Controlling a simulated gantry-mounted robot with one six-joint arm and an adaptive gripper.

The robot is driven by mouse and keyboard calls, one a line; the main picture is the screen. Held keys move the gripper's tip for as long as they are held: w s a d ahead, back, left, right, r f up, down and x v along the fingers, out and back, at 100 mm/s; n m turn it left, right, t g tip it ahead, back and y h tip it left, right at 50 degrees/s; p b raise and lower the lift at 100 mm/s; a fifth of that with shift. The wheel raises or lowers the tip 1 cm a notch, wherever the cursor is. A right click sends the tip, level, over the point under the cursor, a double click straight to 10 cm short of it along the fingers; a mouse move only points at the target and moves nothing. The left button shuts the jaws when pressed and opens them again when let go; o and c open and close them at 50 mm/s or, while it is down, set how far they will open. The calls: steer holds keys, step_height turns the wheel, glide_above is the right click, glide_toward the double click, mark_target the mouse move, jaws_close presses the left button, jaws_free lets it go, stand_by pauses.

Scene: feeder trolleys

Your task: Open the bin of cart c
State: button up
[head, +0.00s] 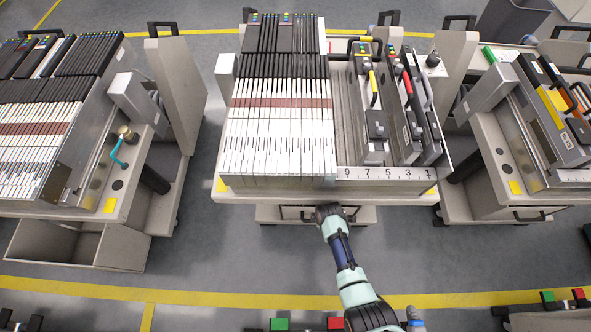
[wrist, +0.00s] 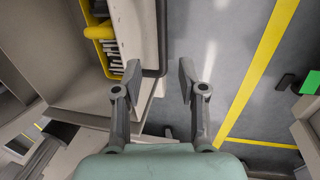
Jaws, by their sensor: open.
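The middle cart (head: 330,184) holds several upright feeders, and a low beige bin (head: 268,214) with a dark bar handle (head: 293,214) sits under its front edge. My gripper (head: 326,212) is at that front edge, hiding part of the bin. In the wrist view my gripper (wrist: 158,84) is open and empty. A dark bar handle (wrist: 162,38) runs along a beige panel (wrist: 129,25) ahead of the fingers, its bent end near the gap between them. I cannot tell whether they touch it. No cart letter is readable.
The left cart has a beige bin (head: 75,245) standing open at its front. Another cart (head: 505,195) stands on the right. Grey floor with a yellow line (head: 220,298) lies in front. A yellow container (wrist: 97,32) shows beside the panel in the wrist view.

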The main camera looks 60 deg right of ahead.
steer(key=b+x, duration=0.2)
steer(key=x, duration=0.1)
steer(key=b+x, duration=0.4)
steer(key=x, duration=0.1)
steer(key=shift+s+f, duration=0.25)
steer(key=shift+f, duration=0.1)
steer(key=shift+r, duration=0.1)
jaws_close()
